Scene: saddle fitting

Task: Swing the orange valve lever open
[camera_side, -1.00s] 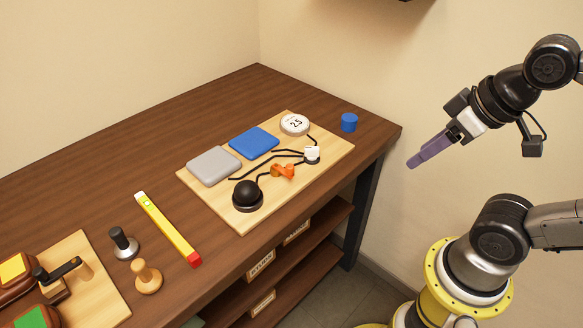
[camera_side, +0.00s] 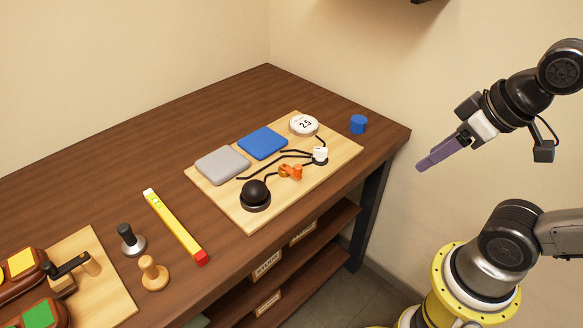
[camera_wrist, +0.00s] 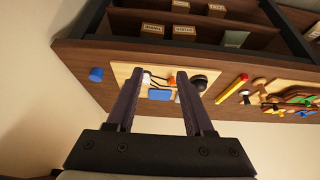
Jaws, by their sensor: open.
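The orange valve lever (camera_side: 290,172) sits on the light wooden board (camera_side: 246,218), joined to black tubing between the black bulb (camera_side: 255,193) and a small white fitting (camera_side: 320,154). In the wrist view the orange lever (camera_wrist: 171,82) shows small between my fingers. My gripper (camera_side: 424,165) hangs in the air off the right end of the table, well apart from the lever. In the wrist view my gripper (camera_wrist: 158,75) has its two purple fingers spread with nothing between them.
The board also carries a grey pad (camera_side: 222,164), a blue pad (camera_side: 262,143) and a round gauge (camera_side: 304,124) reading about 25. A blue cylinder (camera_side: 358,124) stands right of the board. Open space separates gripper and table.

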